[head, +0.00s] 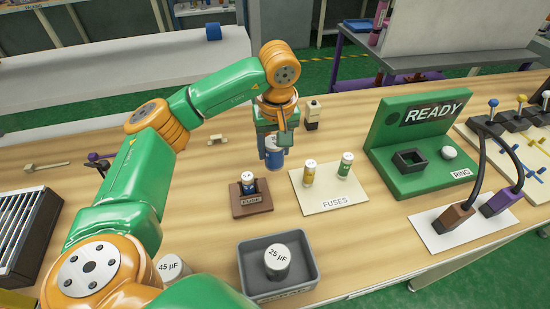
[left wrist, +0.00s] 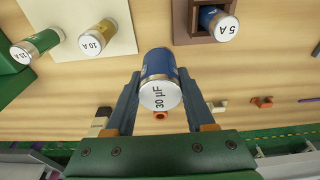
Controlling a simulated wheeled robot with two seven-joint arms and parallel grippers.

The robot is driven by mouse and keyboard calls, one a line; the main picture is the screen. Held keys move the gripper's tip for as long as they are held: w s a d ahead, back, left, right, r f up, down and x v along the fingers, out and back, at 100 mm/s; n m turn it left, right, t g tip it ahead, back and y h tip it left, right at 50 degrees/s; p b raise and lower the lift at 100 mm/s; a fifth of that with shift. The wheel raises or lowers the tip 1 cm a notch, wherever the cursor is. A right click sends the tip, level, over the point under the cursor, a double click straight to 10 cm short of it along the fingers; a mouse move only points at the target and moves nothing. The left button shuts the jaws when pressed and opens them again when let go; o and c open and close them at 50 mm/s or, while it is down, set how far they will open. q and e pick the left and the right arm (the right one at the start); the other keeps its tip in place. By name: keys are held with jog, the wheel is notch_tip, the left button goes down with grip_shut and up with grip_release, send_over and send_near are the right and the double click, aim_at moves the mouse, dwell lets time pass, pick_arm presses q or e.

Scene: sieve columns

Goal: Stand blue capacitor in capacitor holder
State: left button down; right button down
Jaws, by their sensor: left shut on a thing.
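My left gripper (head: 274,142) is shut on the blue capacitor (head: 273,160), behind the fuse block. In the left wrist view the blue capacitor (left wrist: 160,95) sits between the two fingers, its white top reading 30 µF. It looks about upright; I cannot tell whether its base touches the table. A black square socket (head: 410,160), which looks like the capacitor holder, is on the green READY stand (head: 395,185) at right. It looks empty and is apart from the capacitor. My right gripper is not in view.
A fuse block (head: 252,205) holds a blue fuse. A pale FUSES card (head: 325,198) bears two upright fuses between the capacitor and the stand. A grey tray (head: 250,285) holds a 25 µF capacitor (head: 277,262). A 45 µF capacitor (head: 172,266) stands near my arm. Dark cables rise at right.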

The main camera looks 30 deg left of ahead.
aim_at(273, 159)
pick_arm(q)
jog(key=f, duration=0.3)
jog(key=shift+w+a+f+p, duration=0.35)
jog(key=shift+f+p, duration=0.05)
jog(key=shift+f, duration=0.3)
jog(key=shift+f, duration=0.1)
jog(key=shift+c, duration=1.3)
grip_release()
